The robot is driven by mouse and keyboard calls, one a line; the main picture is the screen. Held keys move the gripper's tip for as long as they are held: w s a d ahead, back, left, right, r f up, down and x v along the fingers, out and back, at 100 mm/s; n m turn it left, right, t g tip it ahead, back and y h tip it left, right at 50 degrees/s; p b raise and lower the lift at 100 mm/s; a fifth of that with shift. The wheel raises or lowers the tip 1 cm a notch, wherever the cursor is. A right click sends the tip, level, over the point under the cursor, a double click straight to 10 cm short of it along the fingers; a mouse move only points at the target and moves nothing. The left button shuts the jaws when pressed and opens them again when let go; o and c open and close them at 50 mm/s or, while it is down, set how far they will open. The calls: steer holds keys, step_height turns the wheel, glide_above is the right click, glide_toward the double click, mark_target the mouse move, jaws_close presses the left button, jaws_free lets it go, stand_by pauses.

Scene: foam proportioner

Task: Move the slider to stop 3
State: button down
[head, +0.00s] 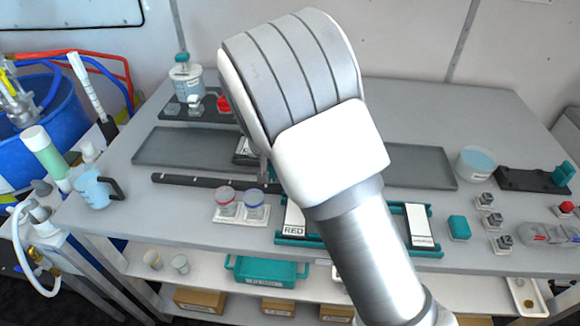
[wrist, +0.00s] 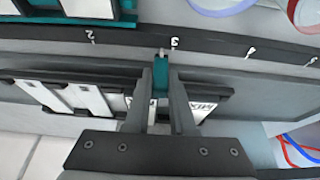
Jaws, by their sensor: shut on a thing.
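The teal slider (wrist: 160,76) sits on the dark rail (wrist: 215,46) in the wrist view. My gripper (wrist: 162,80) is shut on it, one finger on each side. The slider's narrow grey tip (wrist: 162,54) is at the rail's edge, close to the numeral 3 (wrist: 174,43) and slightly left of it in the picture. The numeral 2 (wrist: 92,37) is farther left; the marks to the right are hard to read. In the head view the rail (head: 195,182) runs behind my arm, which hides the slider and most of my gripper.
A dark tray (head: 185,147) lies behind the rail. Several buttons stand at right.

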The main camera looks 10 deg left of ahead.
steer(key=shift+a, duration=0.75)
steer(key=c, duration=0.8)
jaws_free()
steer(key=shift+o, duration=0.2)
steer(key=shift+r, duration=0.1)
steer(key=v, duration=1.7)
steer(key=shift+d+r, duration=0.15)
steer(key=shift+r, duration=0.05)
